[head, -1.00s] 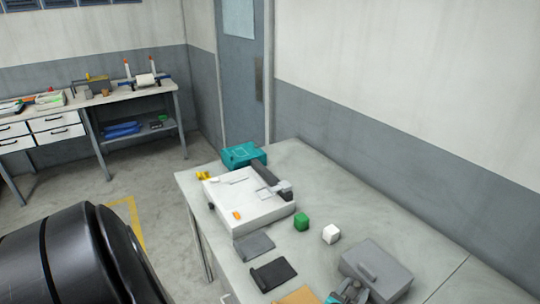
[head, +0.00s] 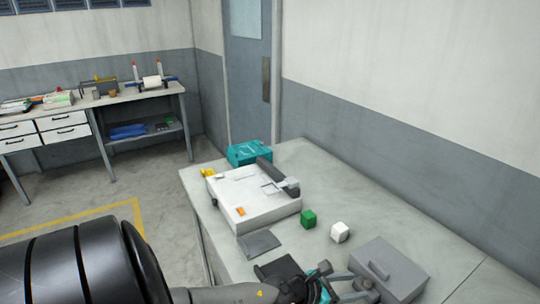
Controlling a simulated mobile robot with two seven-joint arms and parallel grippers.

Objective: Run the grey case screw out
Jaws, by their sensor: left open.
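The grey case (head: 391,268) is a box with a raised handle-like bar on its lid, at the lower right of the bench in the head view. I cannot make out its screw. My left gripper (head: 368,283) comes in from the left along the bottom edge. Its fingers are open and lie right beside the left side of the case; I cannot tell whether they touch it. No object shows between them. My right gripper is not in view.
The bench (head: 440,262) holds a white flat device (head: 255,208), a teal box (head: 249,153), a green cube (head: 308,219), a white cube (head: 339,232), a grey plate (head: 259,244) and a black plate (head: 274,268). The bench is clear toward the wall.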

